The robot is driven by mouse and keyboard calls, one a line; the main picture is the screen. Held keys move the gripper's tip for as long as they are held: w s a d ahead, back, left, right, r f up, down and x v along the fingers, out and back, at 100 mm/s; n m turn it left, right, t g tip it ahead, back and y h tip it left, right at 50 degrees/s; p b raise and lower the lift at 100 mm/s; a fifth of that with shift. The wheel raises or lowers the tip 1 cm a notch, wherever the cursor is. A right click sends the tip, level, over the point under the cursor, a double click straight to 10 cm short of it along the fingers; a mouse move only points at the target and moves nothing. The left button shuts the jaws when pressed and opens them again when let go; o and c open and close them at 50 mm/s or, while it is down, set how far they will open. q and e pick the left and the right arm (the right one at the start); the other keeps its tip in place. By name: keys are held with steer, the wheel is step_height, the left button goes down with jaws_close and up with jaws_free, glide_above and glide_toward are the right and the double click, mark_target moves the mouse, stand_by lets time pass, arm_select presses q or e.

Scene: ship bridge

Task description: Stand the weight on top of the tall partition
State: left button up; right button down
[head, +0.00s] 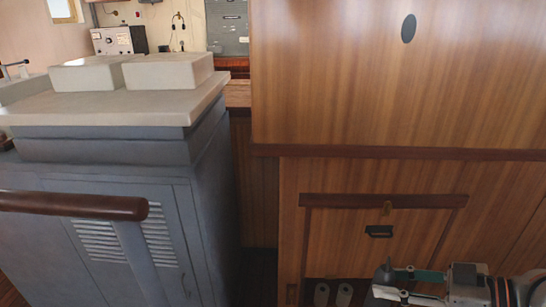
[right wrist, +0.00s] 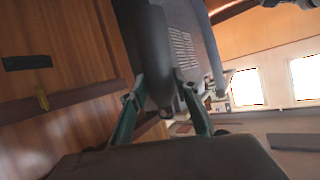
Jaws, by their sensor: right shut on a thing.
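My right gripper (head: 394,284) is low at the right of the head view, in front of the lower wooden panel. Its green fingers are shut on a dark grey weight (head: 384,272). The weight is apart from that top. My left gripper is not in view.
A grey-blue cabinet (head: 110,225) with a pale top (head: 60,105) and two pale blocks stands at left. A brown handrail (head: 75,206) crosses its front. A drawer with a black handle (head: 379,232) and a wooden ledge (head: 385,201) are above my right gripper.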

steer(key=shift+n+t, duration=0.3)
steer(key=shift+t, duration=0.1)
step_height(320, 180, up, 7)
steer(key=p, duration=0.2)
steer(key=shift+w+f+p, duration=0.15)
steer(key=shift+p, duration=0.2)
steer(key=shift+r+p, duration=0.35)
steer(key=shift+r, duration=0.15)
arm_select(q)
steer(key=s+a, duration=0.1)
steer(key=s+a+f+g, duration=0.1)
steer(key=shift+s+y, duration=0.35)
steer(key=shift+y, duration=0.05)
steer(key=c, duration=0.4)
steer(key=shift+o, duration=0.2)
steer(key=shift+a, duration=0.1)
arm_select(e)
steer(key=shift+w+a, duration=0.1)
steer(key=shift+a, duration=0.05)
